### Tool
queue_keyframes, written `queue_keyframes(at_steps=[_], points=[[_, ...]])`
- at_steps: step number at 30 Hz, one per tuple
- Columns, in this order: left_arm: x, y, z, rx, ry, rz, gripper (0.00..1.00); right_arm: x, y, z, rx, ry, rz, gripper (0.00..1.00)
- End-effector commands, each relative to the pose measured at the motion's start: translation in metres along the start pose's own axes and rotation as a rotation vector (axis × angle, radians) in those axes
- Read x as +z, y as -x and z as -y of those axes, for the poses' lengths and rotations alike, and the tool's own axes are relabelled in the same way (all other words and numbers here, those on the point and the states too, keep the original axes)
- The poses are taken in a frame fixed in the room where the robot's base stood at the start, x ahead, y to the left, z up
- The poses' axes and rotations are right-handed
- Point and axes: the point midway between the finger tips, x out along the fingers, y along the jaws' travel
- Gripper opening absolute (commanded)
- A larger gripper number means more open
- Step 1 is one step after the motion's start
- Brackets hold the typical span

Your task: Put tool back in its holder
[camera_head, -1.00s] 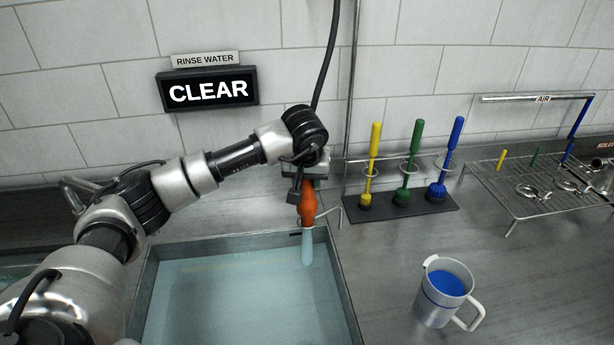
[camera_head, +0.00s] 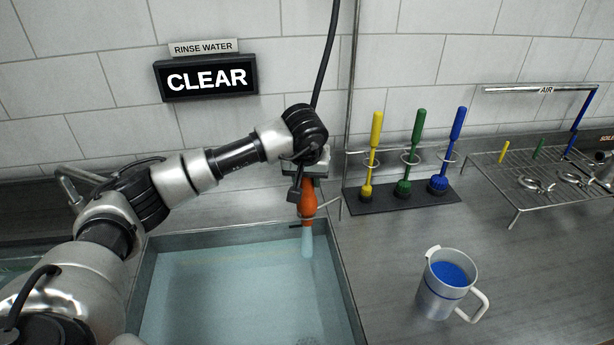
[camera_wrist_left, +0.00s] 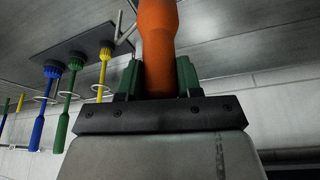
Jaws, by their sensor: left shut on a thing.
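An orange tool (camera_head: 308,203) with a pale blue lower end (camera_head: 307,243) hangs roughly upright over the back right corner of the water basin (camera_head: 348,310). My left gripper (camera_head: 307,178) is shut on its upper part. In the left wrist view the orange handle (camera_wrist_left: 157,45) sits between the green fingers of my left gripper (camera_wrist_left: 158,78). A thin grey ring bracket (camera_head: 334,211) at the basin's rim is right at the tool; I cannot tell whether the ring is around it or beside it. My right gripper is not in view.
A black rack (camera_head: 385,200) holds yellow, green and blue brushes to the right. A wire drying rack (camera_head: 510,195) stands farther right. A grey mug (camera_head: 437,300) with blue contents stands on the counter. A dark hose (camera_head: 328,55) and a "CLEAR" sign (camera_head: 206,78) are behind.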

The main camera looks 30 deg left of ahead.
Motion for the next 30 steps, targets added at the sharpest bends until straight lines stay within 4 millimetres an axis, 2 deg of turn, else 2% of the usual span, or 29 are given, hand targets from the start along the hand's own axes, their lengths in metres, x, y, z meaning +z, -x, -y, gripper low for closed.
queue_keyframes(at_steps=[14,15,19,20,30], points=[[0.003,-0.0088,0.0,0.001,0.001,-0.001,0.0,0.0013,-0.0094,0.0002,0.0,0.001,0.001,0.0],[0.0026,-0.0078,0.0,0.001,0.001,-0.001,0.41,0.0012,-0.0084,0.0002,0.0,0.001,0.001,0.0],[0.0027,-0.0079,0.0,0.001,0.0,-0.001,0.61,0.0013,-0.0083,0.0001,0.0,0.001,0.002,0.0],[0.0027,-0.008,0.0,0.001,0.001,-0.001,0.64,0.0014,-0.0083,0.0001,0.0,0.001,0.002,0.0],[0.0029,-0.0045,-0.0002,0.001,0.0,-0.001,0.64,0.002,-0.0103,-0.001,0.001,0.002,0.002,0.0]])
